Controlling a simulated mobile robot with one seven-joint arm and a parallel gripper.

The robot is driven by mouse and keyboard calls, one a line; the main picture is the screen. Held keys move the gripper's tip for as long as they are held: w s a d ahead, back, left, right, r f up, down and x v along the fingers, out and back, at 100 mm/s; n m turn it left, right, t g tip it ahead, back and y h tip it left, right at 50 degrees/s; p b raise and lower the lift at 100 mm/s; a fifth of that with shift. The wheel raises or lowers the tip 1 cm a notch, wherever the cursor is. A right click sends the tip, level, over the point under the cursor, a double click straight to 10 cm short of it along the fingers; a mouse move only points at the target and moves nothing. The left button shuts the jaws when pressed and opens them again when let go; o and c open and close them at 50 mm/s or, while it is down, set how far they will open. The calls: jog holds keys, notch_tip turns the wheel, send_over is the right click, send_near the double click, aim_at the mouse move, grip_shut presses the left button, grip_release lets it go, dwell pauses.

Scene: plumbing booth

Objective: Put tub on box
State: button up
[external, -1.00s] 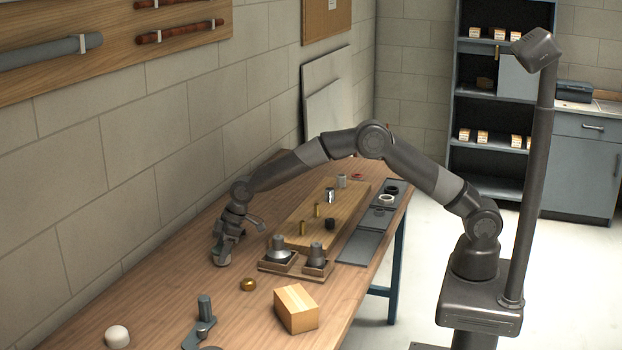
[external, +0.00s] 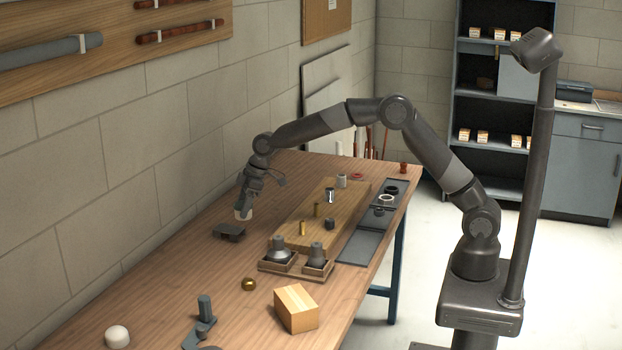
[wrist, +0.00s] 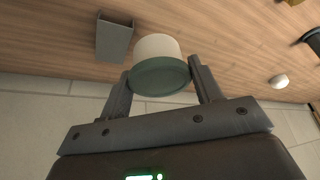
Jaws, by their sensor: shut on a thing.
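The tub (external: 243,213) is a small white cup shape in the external view, under my gripper. In the wrist view the tub (wrist: 158,50) is whitish with a green end facing the camera, between the two fingers. My gripper (external: 246,203) is shut on it; the fingers also show in the wrist view (wrist: 160,85). Whether the tub is clear of the table is hard to tell. The box (external: 296,308) is a tan cardboard carton near the table's front edge, well in front of my gripper and to its right, with nothing on top.
A dark grey piece (external: 229,231) lies just in front of my gripper. A tray with two grey fittings (external: 297,268), a brass dome (external: 249,284), a grey upright fitting (external: 205,308) and a white dome (external: 117,337) stand nearby. A wooden board (external: 290,230) holds small parts.

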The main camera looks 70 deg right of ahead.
jog(key=s+a+r+n+g+y, duration=0.1)
jog(key=s+a+r+n+g, duration=0.25)
jog(key=s+a+n, duration=0.75)
jog(key=s+a+r+n+g, duration=0.35)
jog(key=s+a+n, duration=0.35)
jog(key=s, duration=0.9)
send_near(297, 301)
jog(key=shift+s+a+m+t, duration=0.15)
jog(key=shift+s+a+t, duration=0.1)
jog(key=shift+s, duration=0.2)
jog(key=shift+s+a+m+t, duration=0.15)
jog(key=shift+s+a, duration=0.05)
jog(key=shift+s, duration=0.3)
jog(key=shift+a+f, duration=0.3)
jog(key=shift+a, duration=0.1)
jog(key=shift+f, duration=1.9)
jog(key=shift+f, duration=0.2)
jog(key=o, duration=1)
